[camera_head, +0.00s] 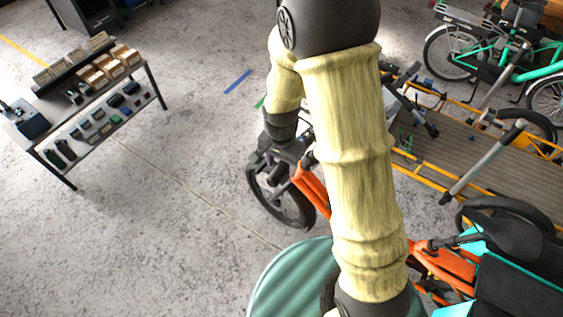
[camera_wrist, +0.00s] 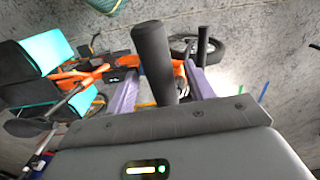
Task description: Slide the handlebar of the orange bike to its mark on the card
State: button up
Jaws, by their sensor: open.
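The orange bike (camera_head: 312,189) stands below my arm in the head view, its middle hidden behind the arm. Its orange frame (camera_wrist: 84,74) also shows in the wrist view. My gripper (camera_wrist: 160,75) is open, with its two purple fingers apart. A black handlebar grip (camera_wrist: 151,52) stands in the gap between the fingers and points toward the camera; I cannot tell whether they touch it. A second black grip (camera_wrist: 203,44) shows beyond the right finger. In the head view my gripper (camera_head: 289,150) is over the front of the bike, partly hidden. I cannot make out the card.
A table (camera_head: 100,128) with boxes and small tools stands at the left. A green ribbed round thing (camera_head: 285,283) is at the bottom, close to my arm. A yellow-railed platform (camera_head: 480,150) and green bikes (camera_head: 490,55) fill the right. The floor between table and bike is clear.

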jog(key=shift+f, duration=0.3)
grip_shut()
jog(key=shift+w+a+f+b, duration=0.1)
jog(key=shift+a+f+b, duration=0.05)
jog(key=shift+f+b, duration=0.4)
jog(key=shift+w+a+f+b, duration=0.15)
jog(key=shift+f+b, duration=0.15)
jog(key=shift+f, duration=0.4)
jog(key=shift+r, duration=0.1)
grip_release()
